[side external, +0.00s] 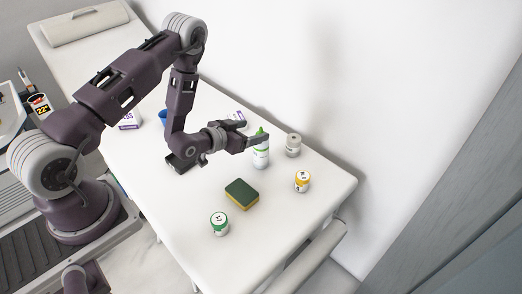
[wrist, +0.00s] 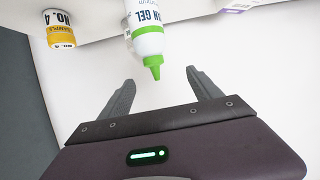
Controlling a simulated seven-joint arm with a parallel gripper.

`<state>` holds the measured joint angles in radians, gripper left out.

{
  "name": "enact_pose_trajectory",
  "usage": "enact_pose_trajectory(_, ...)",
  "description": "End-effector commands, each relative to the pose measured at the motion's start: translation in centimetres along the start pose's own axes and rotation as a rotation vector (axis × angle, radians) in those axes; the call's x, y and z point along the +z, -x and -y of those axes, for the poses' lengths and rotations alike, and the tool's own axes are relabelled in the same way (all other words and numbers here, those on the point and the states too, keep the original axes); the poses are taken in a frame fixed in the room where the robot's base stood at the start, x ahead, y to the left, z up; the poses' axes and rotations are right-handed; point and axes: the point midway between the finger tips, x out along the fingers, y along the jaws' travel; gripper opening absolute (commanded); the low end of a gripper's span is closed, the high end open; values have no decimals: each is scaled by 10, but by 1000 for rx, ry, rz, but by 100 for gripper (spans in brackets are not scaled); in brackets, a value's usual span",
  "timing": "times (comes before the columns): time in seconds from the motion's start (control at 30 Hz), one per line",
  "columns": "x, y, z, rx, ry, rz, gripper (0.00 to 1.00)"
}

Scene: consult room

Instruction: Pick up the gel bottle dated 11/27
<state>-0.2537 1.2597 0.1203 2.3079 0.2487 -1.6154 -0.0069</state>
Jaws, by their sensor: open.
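A white gel bottle (side external: 261,155) with a green nozzle stands upright on the white-covered table in the side view. In the wrist view, the gel bottle (wrist: 147,40) shows part of a "GEL" label and its green nozzle points down the picture. No date can be read on it. My gripper (side external: 257,134) is open near the bottle's top. In the wrist view my gripper (wrist: 160,78) has its fingers spread, with the nozzle tip near the gap between them. Nothing is held.
A grey jar (side external: 293,145) stands close behind the bottle. The wall borders the table.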

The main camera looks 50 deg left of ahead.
Motion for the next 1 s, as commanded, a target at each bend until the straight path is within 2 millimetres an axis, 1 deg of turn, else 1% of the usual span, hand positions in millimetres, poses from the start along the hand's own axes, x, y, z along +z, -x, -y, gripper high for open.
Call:
enact_pose_trajectory(0.03, 23, -8, -1, 3, 0, 4, 73)
enact_pose_trajectory(0.1, 44, -18, -1, 3, 1, 1, 73)
enact_pose_trajectory(0.2, 58, -26, -1, 2, 1, -2, 73)
enact_pose_trajectory(0.37, 58, -46, -2, 3, 1, -5, 73)
enact_pose_trajectory(0.53, 51, -77, -7, 3, 2, -6, 73)
enact_pose_trajectory(0.6, 52, -88, -6, 3, 2, -4, 73)
enact_pose_trajectory(0.7, 53, -96, -6, 2, 3, -2, 73)
enact_pose_trajectory(0.87, 53, -97, -6, 2, 3, 0, 73)
enact_pose_trajectory(0.9, 53, -97, -6, 2, 3, -1, 71)
enact_pose_trajectory(0.97, 53, -96, -6, 2, 3, -1, 59)
enact_pose_trajectory(1.0, 53, -96, -6, 2, 3, -1, 52)
